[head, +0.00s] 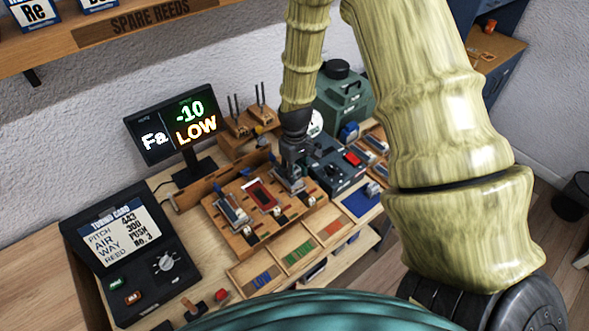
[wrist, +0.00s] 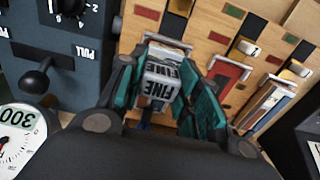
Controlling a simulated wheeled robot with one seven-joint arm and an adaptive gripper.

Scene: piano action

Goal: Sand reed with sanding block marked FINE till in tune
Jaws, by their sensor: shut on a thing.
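My gripper (wrist: 163,92) is shut on the sanding block marked FINE (wrist: 162,74) in the wrist view, with a teal finger on each side. The block is over one metal-framed slot of the wooden reed board (head: 275,228); any reed there is hidden, and I cannot tell whether the block touches it. In the head view my gripper (head: 291,170) is at the board's right end. A red piece (head: 262,194) and a silver-blue piece (head: 232,210) lie in frames to its left. The tuner display (head: 182,128) reads Fa, -10, LOW.
The tuning card (head: 124,236) lists pitch 443, air 300, push and reed No. 3. The wrist view shows a gauge (wrist: 20,130) reading 300 beside a dark box (wrist: 62,70) with a knob. Wooden trays (head: 292,257) lie in front and a blue mat (head: 361,202) at right.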

